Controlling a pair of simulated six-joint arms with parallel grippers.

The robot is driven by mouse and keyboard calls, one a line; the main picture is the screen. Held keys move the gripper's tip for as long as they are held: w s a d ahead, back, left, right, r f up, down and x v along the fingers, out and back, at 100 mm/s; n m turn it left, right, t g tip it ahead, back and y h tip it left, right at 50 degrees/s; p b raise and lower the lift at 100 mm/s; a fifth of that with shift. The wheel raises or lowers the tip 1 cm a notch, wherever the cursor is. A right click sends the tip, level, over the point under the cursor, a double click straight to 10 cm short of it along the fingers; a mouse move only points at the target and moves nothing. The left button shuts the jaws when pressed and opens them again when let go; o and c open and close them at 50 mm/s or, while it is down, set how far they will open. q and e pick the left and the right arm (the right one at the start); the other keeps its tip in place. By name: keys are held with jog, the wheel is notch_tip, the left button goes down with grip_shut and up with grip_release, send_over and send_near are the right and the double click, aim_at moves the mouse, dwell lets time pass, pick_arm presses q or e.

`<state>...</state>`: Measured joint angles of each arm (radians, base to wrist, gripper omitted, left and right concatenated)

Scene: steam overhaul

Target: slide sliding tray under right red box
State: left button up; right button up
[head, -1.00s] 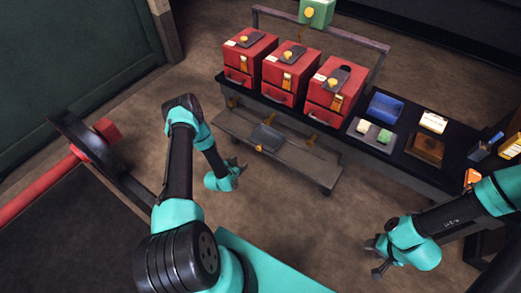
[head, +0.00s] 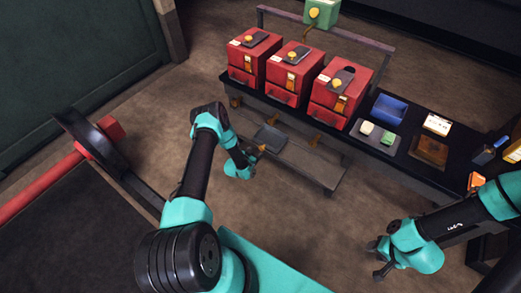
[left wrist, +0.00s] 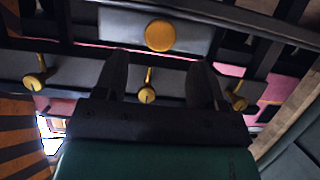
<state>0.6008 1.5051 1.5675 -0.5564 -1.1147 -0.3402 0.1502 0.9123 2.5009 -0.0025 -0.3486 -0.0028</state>
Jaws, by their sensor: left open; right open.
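The sliding tray (head: 271,137) is a flat dark grey tray on the low shelf, left of the right red box (head: 338,100), with an orange knob (head: 262,148) at its front. The right red box stands on the bench above the shelf. My left gripper (head: 257,156) is open, just in front of the tray's knob. In the left wrist view the round orange knob (left wrist: 159,35) shows ahead, between and beyond the fingertips of the left gripper (left wrist: 160,68); contact cannot be told. My right gripper (head: 376,260) is open and empty over the floor at lower right.
Two more red boxes (head: 294,72) (head: 251,57) stand to the left on the bench. The low shelf (head: 315,165) is bare to the right of the tray. Several brass knobs (left wrist: 147,92) line the rail. A blue bin (head: 388,108) sits right of the boxes.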

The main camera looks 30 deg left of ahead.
aim_at(261, 149)
pick_arm(q)
jog(key=shift+x, duration=2.9)
jog(key=shift+c, duration=0.2)
jog(key=shift+d, duration=0.1)
grip_shut()
